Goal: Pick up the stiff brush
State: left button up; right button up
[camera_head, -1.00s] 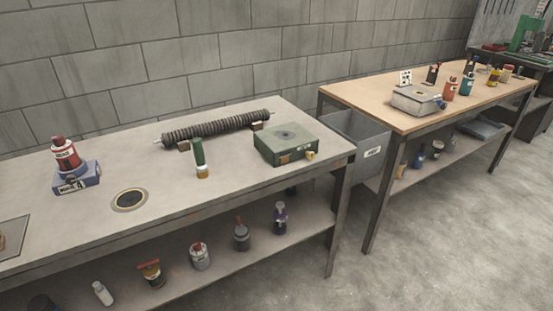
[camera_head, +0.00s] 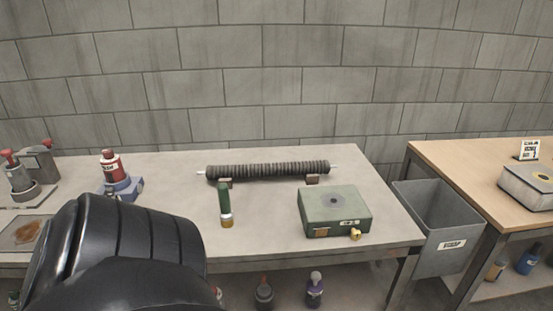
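A brush-like tool (camera_head: 225,205), likely the stiff brush, is on the grey workbench (camera_head: 275,210) near its middle. It has a dark green handle and a brass-coloured lower end; its bristles are too small to make out. It stands apart from the green box to its right and just in front of the ribbed roll. A large black part of my own arm fills the lower left of the view and hides part of the bench. Neither of my grippers shows.
A dark ribbed tube (camera_head: 268,170) rests on small blocks behind the tool. A green box (camera_head: 335,209) with a brass padlock is to the right. A red bottle (camera_head: 111,166) on a blue block is at left. A grey bin (camera_head: 436,222) stands between the two benches.

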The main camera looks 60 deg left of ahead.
aim_at(226, 215)
jog(key=i, duration=0.45)
jog(key=u, duration=1.2)
